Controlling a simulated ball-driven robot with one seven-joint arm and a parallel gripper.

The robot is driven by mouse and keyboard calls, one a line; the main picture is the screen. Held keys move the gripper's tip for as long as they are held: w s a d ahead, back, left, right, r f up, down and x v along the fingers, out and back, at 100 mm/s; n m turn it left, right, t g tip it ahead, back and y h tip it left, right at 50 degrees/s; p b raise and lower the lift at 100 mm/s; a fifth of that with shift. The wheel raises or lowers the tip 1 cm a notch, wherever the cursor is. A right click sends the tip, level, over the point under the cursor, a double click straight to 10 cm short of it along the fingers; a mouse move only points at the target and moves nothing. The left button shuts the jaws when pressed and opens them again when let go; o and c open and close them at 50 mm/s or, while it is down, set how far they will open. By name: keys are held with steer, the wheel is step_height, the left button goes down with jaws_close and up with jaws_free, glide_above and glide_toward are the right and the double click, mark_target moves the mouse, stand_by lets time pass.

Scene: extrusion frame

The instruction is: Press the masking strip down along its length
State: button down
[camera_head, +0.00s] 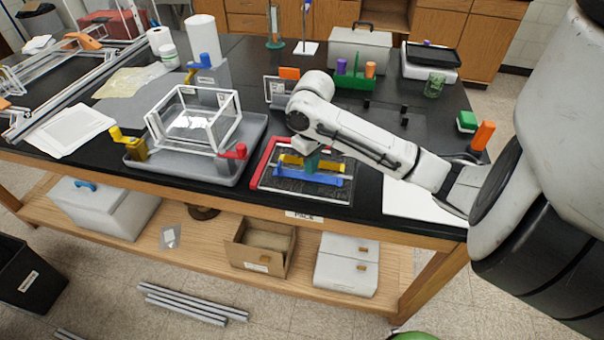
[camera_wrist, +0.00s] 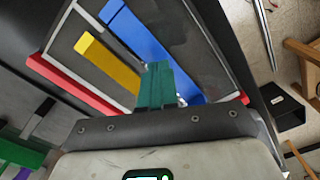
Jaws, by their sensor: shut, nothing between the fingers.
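My gripper (camera_head: 312,166) is shut and empty, its teal fingers together over a dark framed panel (camera_head: 330,196) near the table's front. In the wrist view the fingers (camera_wrist: 157,86) lie between a long blue strip (camera_wrist: 150,44) and a shorter yellow strip (camera_wrist: 109,64). Both strips lie across the panel and also show in the head view, the blue (camera_head: 308,177) nearer the front edge. A red bar (camera_wrist: 75,87) runs along one side of the panel. Which strip is the masking strip is unclear, and contact at the fingertips is hidden.
A grey tray (camera_head: 187,178) holding a clear-walled white frame (camera_head: 180,120) stands left of the panel, with a red clamp (camera_head: 235,152) at its near right corner. A green caddy (camera_head: 356,80) stands behind. White paper (camera_head: 415,205) lies to the right.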

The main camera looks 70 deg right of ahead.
mark_target(329, 180)
steer(key=shift+f+b, duration=0.45)
steer(key=shift+f, duration=0.4)
stand_by(1.1)
steer(key=shift+r+p, duration=0.85)
steer(key=shift+s+d+b, duration=0.2)
steer(key=shift+s+b, duration=0.1)
steer(key=shift+s, duration=2.1)
steer(key=shift+f+b, duration=0.6)
steer(key=shift+f, duration=0.25)
